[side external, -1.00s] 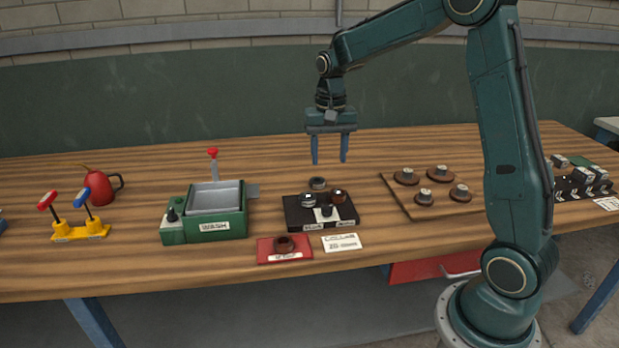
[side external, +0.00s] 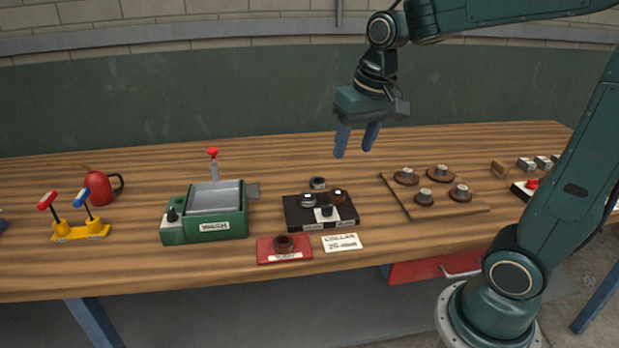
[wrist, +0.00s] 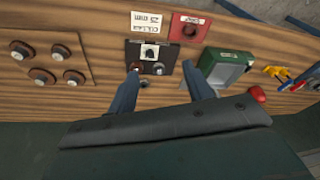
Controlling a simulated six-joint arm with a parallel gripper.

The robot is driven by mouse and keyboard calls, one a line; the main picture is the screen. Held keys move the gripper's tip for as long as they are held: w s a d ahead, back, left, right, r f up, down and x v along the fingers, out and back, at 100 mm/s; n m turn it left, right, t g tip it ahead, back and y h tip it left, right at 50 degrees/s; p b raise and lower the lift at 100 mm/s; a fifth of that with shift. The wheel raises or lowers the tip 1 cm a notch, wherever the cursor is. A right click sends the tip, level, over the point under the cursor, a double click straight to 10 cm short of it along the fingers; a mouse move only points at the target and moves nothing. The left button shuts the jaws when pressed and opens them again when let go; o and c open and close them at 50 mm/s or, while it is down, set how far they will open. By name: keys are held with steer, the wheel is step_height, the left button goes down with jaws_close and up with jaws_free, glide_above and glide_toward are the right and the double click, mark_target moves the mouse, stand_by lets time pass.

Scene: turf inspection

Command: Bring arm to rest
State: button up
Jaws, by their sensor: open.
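My gripper (side external: 356,138) is open and empty, raised above the back of the wooden bench (side external: 130,270). In the wrist view its two blue fingers (wrist: 162,88) stand apart with nothing between the tips. Below it, a black block (side external: 293,213) carries small round parts, with a dark ring (side external: 318,183) behind it. The black block also shows past the fingers in the wrist view (wrist: 168,52). My gripper touches nothing in either view.
A green wash box (side external: 212,226), red tray (side external: 266,254), "COLLAR" card (side external: 342,242) and wooden board (side external: 440,207) with several round parts lie around the block. A red can (side external: 98,187) and yellow stand (side external: 80,232) are at left. The bench's back strip is mostly clear.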

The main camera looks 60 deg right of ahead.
steer(key=s+a+n+t, duration=0.2)
steer(key=s+a+n, duration=0.2)
steer(key=s, duration=0.9)
steer(key=shift+a+n+t, duration=0.3)
steer(key=shift+a+t, duration=0.1)
steer(key=shift+a, duration=0.15)
steer(key=shift+f, duration=0.1)
